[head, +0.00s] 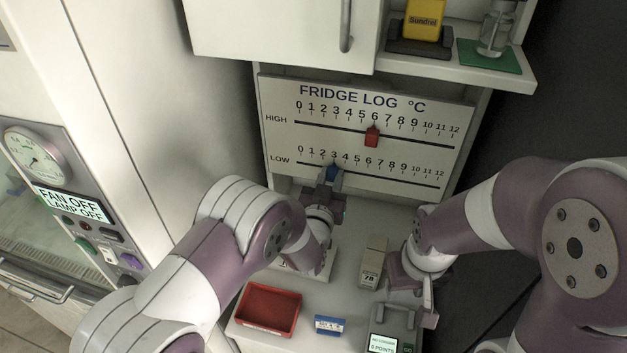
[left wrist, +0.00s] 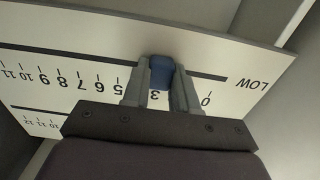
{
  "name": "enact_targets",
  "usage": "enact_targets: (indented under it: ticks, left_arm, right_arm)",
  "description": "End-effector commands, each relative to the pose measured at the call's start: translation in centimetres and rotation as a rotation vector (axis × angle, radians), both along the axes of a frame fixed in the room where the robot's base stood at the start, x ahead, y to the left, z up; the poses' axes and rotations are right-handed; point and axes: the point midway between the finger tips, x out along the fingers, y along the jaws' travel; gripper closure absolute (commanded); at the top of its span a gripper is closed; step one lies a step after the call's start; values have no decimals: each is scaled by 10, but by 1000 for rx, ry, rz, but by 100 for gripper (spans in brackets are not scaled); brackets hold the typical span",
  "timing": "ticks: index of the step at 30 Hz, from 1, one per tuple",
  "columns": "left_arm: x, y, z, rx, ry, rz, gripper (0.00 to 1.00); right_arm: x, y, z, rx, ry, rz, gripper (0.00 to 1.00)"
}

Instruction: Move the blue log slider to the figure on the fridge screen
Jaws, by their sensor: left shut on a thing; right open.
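The blue log slider (head: 332,172) sits on the LOW line of the FRIDGE LOG °C board (head: 283,138), at about 3. My left gripper (head: 330,180) is shut on it from the front. In the left wrist view the blue slider (left wrist: 161,72) is between the two grey fingers of my left gripper (left wrist: 160,92), and the board appears upside down. A red slider (head: 372,136) sits on the HIGH line at about 6. My right gripper (head: 412,300) is open, low over the bench at the right. I cannot identify a fridge screen with a figure in these views.
A panel at the left has a lit screen (head: 72,203) reading FAN OFF, LAMP OFF. A shelf overhangs above the board.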

Motion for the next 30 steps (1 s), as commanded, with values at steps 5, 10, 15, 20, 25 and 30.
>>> enact_targets:
  ticks: [5,10,15,20,25,30]
  left_arm:
    - [0,-1,4,-1,-7,0,100]
    - [0,-1,4,-1,-6,0,53]
    - [0,-1,3,0,-4,0,47]
    - [-1,0,1,0,-2,0,47]
    - [-21,6,-2,0,-2,-1,47]
    - [-64,19,-3,0,-3,-3,47]
  right_arm:
    - [0,0,1,0,0,0,57]
    - [0,0,1,0,0,0,57]
    - [0,0,1,0,0,0,57]
    - [0,0,0,0,0,0,57]
    - [0,0,-11,0,0,0,57]
    - [0,0,-29,0,0,0,57]
